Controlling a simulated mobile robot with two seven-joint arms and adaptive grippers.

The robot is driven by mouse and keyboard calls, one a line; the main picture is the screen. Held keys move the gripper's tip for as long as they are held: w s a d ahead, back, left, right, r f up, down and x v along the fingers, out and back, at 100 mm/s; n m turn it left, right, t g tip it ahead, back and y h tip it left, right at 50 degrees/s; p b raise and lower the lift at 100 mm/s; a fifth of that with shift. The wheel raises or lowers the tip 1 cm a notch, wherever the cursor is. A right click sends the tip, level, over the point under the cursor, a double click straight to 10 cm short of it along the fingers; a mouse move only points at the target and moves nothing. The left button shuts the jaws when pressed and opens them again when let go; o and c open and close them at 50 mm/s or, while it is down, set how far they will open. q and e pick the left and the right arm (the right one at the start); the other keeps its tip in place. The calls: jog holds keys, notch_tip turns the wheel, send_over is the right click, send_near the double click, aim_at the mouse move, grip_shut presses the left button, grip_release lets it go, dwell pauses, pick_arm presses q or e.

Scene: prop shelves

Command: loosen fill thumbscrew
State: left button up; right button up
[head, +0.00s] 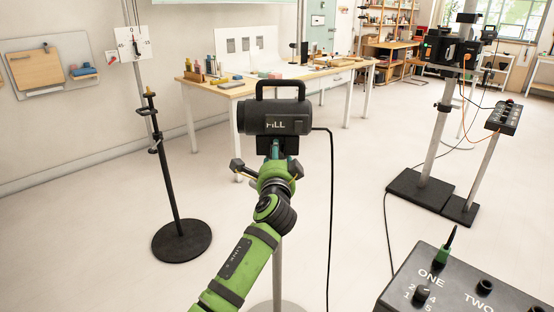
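The fill lamp (272,117) is a black box-shaped light with a top handle, lettered FILL, on a pale stand (278,265). My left arm, green and black, rises from the bottom to the bracket under the lamp. My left gripper (274,150) is up against this bracket, directly below the lamp. A dark knob or lever (238,165) sticks out to the left beside the gripper; I cannot tell if it is the thumbscrew. The fingertips are mostly hidden, so their opening and any grip are unclear. My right gripper is not in view.
A black cable (331,200) hangs right of the lamp. A control box (470,285) stands at the lower right. A thin stand with a round base (181,240) is at left, other lights on stands (440,120) at right. A worktable (350,70) stands behind. Floor between is clear.

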pick_arm(q)
jog(key=shift+s, duration=0.1)
jog(key=s, duration=1.2)
jog(key=shift+w+a+f, duration=0.1)
jog(key=shift+a, duration=0.05)
